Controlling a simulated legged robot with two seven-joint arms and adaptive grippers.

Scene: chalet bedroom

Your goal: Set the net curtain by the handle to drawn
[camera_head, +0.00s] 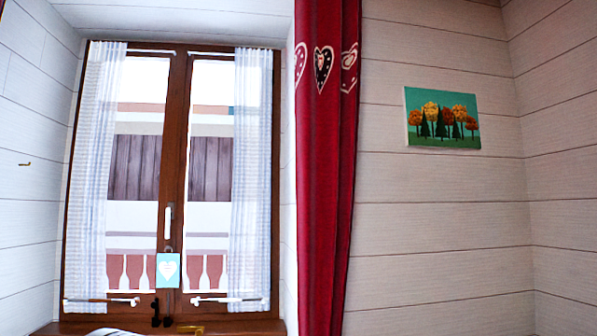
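Two white net curtains hang in the brown-framed window (181,110). The left net curtain (98,180) is gathered along the left side of its pane. The right net curtain (251,170) is gathered along the right side of its pane. Bare glass shows between each curtain and the middle post. A white window handle (168,222) is upright on the middle post. A thin white bar (110,300) lies at the foot of the left pane, and another (222,300) at the foot of the right pane. Neither of my grippers is in view.
A long red curtain (322,180) with hearts hangs right of the window. A tree picture (443,119) is on the right wall. A pale object (110,331) at the bottom edge is unclear.

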